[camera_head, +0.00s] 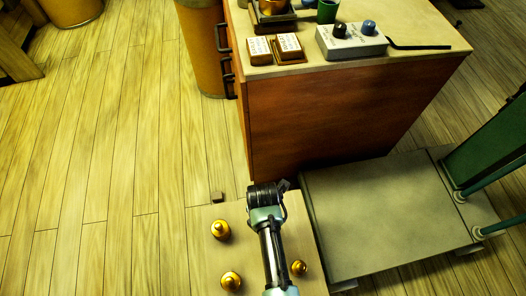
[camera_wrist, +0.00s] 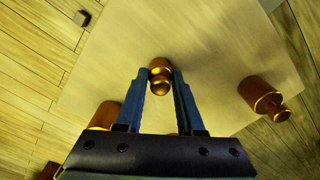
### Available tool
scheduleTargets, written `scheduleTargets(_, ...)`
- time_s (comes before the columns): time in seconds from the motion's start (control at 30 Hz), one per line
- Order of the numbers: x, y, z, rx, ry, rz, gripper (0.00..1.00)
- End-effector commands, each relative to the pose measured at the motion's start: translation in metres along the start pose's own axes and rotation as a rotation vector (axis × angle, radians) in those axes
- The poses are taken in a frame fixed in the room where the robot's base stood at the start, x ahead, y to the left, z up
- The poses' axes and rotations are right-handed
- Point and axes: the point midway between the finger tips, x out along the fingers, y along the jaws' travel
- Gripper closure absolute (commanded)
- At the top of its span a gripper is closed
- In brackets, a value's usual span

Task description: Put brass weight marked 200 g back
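My gripper (camera_wrist: 162,72) has one finger on each side of a small brass weight (camera_wrist: 160,78), and both fingers appear to touch it. No gap shows between fingers and brass. In the head view my arm hides this weight. Whether it rests on the pale board or is just above it, I cannot tell. Other knobbed brass weights stand on the board (camera_head: 205,262): one at upper left (camera_head: 220,230), one at lower left (camera_head: 231,281) and one to the right (camera_head: 299,268). No mark of 200 g is legible on any weight.
A small brown block (camera_head: 216,197) lies beyond the board's far edge. A wooden cabinet (camera_head: 340,115) stands beyond, bearing a grey box with knobs (camera_head: 352,42) and two labelled blocks (camera_head: 288,45). A low platform (camera_head: 385,215) with green posts is at the right.

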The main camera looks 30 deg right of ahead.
Motion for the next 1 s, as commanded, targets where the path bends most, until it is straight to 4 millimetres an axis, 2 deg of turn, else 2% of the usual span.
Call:
scheduleTargets(0.03, 0.000, 0.000, 0.000, 0.000, 0.000, 0.000, 0.55)
scheduleTargets(0.13, 0.000, 0.000, 0.000, 0.000, 0.000, 0.000, 0.37)
scheduleTargets(0.17, 0.000, 0.000, 0.000, 0.000, 0.000, 0.000, 0.34)
scheduleTargets(0.43, -0.001, 0.000, 0.000, 0.000, 0.000, 0.000, 0.34)
scheduleTargets(0.53, -0.007, 0.000, 0.000, 0.000, 0.000, 0.000, 0.34)
scheduleTargets(0.67, -0.029, 0.000, 0.000, 0.000, -0.001, 0.002, 0.34)
scheduleTargets(1.0, -0.100, 0.000, 0.000, -0.001, -0.002, 0.002, 0.34)
